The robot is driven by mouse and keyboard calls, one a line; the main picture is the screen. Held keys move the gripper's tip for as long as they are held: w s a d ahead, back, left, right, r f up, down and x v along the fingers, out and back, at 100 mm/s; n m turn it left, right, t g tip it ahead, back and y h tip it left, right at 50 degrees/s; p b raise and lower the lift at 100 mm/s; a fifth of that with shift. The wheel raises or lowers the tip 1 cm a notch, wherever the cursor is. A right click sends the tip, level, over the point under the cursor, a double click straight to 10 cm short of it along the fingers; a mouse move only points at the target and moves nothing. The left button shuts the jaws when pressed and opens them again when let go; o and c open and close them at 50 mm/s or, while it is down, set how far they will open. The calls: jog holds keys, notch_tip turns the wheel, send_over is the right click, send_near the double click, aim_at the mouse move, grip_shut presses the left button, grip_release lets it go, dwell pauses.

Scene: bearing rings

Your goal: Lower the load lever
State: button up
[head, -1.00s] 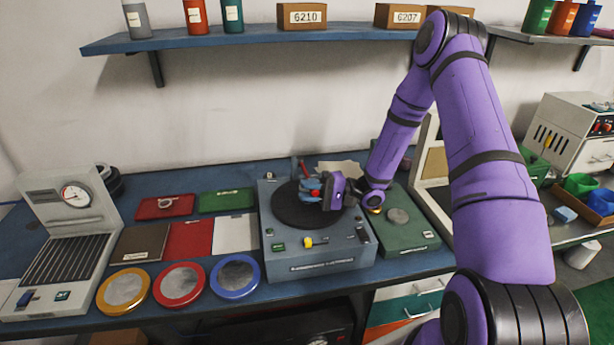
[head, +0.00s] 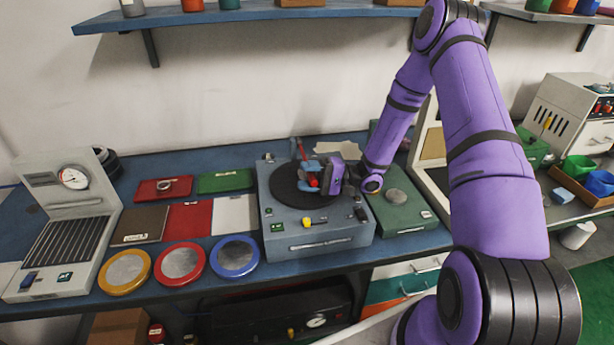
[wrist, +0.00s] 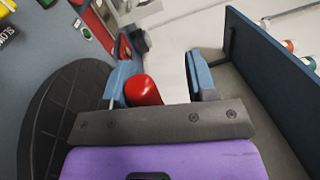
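The load lever (head: 301,151) is a red bar with a red rounded end, standing tilted over the dark round turntable (head: 290,196) of the grey-blue tester (head: 335,240). My gripper (head: 311,177) is at the lever, above the turntable, with blue fingers on either side of its red end. In the wrist view my gripper (wrist: 160,85) has its fingers apart. The lever's red end (wrist: 143,90) lies between them, close to the left finger, with a clear gap to the right finger. I cannot tell whether it touches the left finger.
A green box (head: 398,212) stands right of the tester. Yellow (head: 124,272), red (head: 180,263) and blue (head: 234,254) ringed discs lie to its left, below several flat mats. A press-like unit with a dial (head: 72,178) is at far left. A shelf (head: 250,14) runs above.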

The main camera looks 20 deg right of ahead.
jog(key=v, duration=1.1)
jog(key=shift+a+r, duration=0.1)
jog(key=s+a+r+n+g+h, duration=0.2)
jog(key=s+a+r+g+h, duration=0.25)
jog(key=r, duration=0.55)
jog(key=s+a+r+n+g+h, duration=0.3)
jog(key=s+r+h, duration=0.3)
jog(key=r, duration=0.4)
jog(key=s+d+r+m+t+h, duration=0.1)
jog(key=s+r+t+h, duration=0.7)
jog(key=s+r, duration=0.6)
jog(key=s+h, duration=0.1)
jog(key=s, duration=0.1)
jog(key=shift+s+d+t, duration=0.25)
jog(key=shift+d+t, duration=0.05)
jog(key=shift+t, duration=0.05)
